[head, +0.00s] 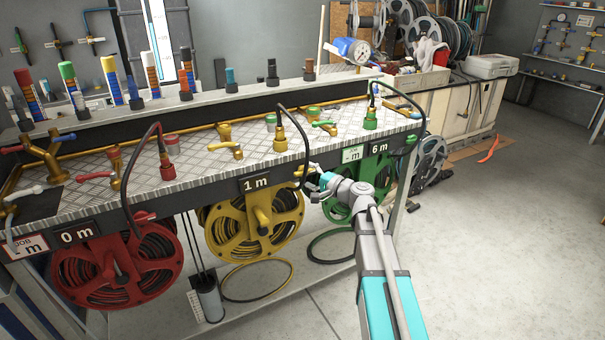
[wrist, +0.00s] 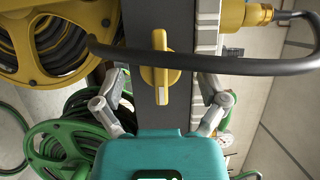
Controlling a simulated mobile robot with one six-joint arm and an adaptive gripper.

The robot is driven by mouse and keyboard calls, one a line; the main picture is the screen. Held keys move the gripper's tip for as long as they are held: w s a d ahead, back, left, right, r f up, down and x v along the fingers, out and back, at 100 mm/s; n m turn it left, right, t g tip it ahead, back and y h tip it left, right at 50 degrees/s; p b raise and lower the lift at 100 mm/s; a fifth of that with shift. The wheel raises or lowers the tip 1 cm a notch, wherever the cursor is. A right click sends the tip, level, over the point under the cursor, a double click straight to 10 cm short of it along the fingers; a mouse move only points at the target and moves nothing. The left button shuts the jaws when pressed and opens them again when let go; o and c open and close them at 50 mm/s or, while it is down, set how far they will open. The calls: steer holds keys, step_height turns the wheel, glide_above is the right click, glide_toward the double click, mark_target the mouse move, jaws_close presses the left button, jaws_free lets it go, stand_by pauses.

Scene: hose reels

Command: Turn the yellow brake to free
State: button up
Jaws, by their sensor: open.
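The yellow brake (wrist: 160,67) is a small knob with a long grip bar on the dark front rail of the bench. In the wrist view its bar runs up and down the picture, with a pale mark near the lower end. My gripper (wrist: 160,84) is open, one finger on each side of the brake, with visible gaps. In the head view my gripper (head: 314,183) is at the front rail, right of the "1 m" label (head: 255,184); the brake cannot be made out there. The yellow reel (head: 233,243) hangs below, left of my gripper.
A dark hose (wrist: 240,67) crosses the wrist view over the rail, close to the brake. The red reel (head: 80,275) and green reel (head: 378,172) hang on either side. Brass valves stand on the bench top (head: 200,165).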

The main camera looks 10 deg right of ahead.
steer(key=shift+x, duration=1.15)
steer(key=c, duration=1.1)
steer(key=shift+c, duration=0.2)
